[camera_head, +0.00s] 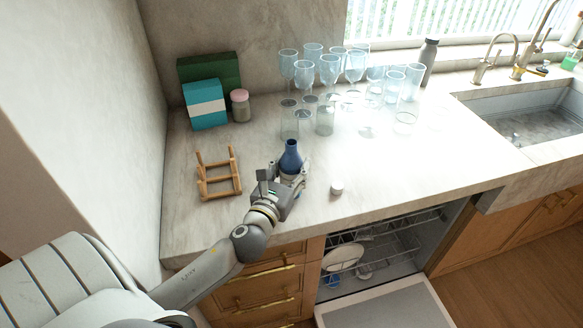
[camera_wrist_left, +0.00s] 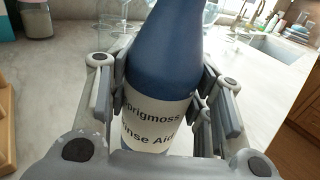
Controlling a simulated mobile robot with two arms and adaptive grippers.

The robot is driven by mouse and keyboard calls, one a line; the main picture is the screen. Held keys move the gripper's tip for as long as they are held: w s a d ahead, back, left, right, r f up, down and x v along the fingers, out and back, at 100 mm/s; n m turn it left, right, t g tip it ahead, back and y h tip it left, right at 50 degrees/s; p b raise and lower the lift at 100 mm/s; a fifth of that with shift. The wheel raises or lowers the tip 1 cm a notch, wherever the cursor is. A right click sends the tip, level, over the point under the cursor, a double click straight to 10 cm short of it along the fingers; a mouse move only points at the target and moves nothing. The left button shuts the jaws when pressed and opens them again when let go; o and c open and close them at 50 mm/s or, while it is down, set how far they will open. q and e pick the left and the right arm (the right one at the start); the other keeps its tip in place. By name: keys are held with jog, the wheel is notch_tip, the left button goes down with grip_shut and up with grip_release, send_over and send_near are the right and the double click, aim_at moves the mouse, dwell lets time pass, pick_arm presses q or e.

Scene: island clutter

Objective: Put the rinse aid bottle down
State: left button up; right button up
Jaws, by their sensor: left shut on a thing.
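The rinse aid bottle (camera_head: 291,158) is dark blue with a narrow neck. It is upright over the counter near its front edge. My left gripper (camera_head: 289,178) is shut around its body. In the left wrist view the bottle (camera_wrist_left: 165,60) stands between the two fingers of the left gripper (camera_wrist_left: 160,95), its white label reading "Rinse Aid". The bottle's base is hidden, so I cannot tell whether it touches the counter. My right gripper is not in view.
A small white cap (camera_head: 337,188) lies right of the bottle. A wooden rack (camera_head: 219,180) stands to the left. Several glasses (camera_head: 330,72) crowd behind. A lidded jar (camera_head: 240,106) and boxes (camera_head: 205,104) stand at the wall. The open dishwasher (camera_head: 375,255) is below the counter; bare counter (camera_head: 420,165) lies right.

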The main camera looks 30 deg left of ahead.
pick_arm(q)
jog(key=shift+f+b, duration=0.45)
jog(key=shift+f, duration=0.3)
dwell(0.5)
jog(key=o, duration=1.1)
jog(key=v, duration=1.2)
jog(key=shift+r, duration=0.1)
jog(key=shift+s, duration=0.1)
